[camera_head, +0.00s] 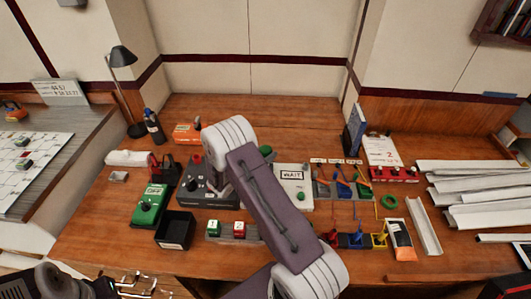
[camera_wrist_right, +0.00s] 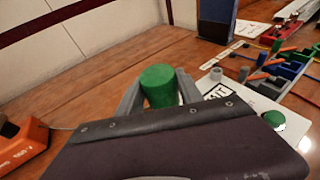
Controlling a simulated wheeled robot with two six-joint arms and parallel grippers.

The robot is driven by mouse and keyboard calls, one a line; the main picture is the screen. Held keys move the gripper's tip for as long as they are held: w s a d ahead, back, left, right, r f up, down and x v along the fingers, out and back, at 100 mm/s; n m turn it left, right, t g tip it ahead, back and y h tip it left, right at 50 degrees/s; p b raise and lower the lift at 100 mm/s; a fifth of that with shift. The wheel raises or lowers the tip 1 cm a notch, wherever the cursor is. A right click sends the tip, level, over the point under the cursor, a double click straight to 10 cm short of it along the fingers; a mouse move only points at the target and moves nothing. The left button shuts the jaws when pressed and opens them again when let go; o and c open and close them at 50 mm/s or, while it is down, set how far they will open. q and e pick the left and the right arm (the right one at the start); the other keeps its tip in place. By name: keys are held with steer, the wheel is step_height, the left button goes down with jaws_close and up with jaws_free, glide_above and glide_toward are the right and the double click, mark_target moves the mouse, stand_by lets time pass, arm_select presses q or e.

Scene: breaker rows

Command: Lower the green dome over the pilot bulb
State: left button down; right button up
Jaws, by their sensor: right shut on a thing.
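The green dome shows in the right wrist view (camera_wrist_right: 158,86) as a green cylinder with a flat end, between the two grey fingers of my right gripper (camera_wrist_right: 158,92), which is shut on it. In the head view only a green edge of the dome (camera_head: 266,150) shows beside my right arm, which hides most of the gripper. The white WAIT panel (camera_head: 294,178) is just right of it, with a green knob (camera_head: 300,196). A small grey post (camera_wrist_right: 216,74) stands on the panel; I cannot tell whether it is the pilot bulb. My left gripper (camera_head: 106,288) is at the bottom left, its jaws unclear.
A dark control box (camera_head: 207,193) lies left of my right arm, with a green OFF box (camera_head: 152,203) and a black bin (camera_head: 175,230) beyond. Coloured breakers with wires (camera_head: 343,180) stand right of the panel. White trunking (camera_head: 475,185) fills the right side. The back of the table is mostly clear.

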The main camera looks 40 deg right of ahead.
steer(key=shift+d, duration=0.1)
steer(key=shift+f, duration=0.2)
steer(key=shift+f+b, duration=0.9)
steer(key=shift+b, duration=0.15)
steer(key=shift+f, duration=0.15)
steer(key=shift+f+b, duration=0.8)
steer(key=shift+b, duration=0.05)
steer(key=shift+f+b, duration=0.5)
steer(key=o, duration=1.4)
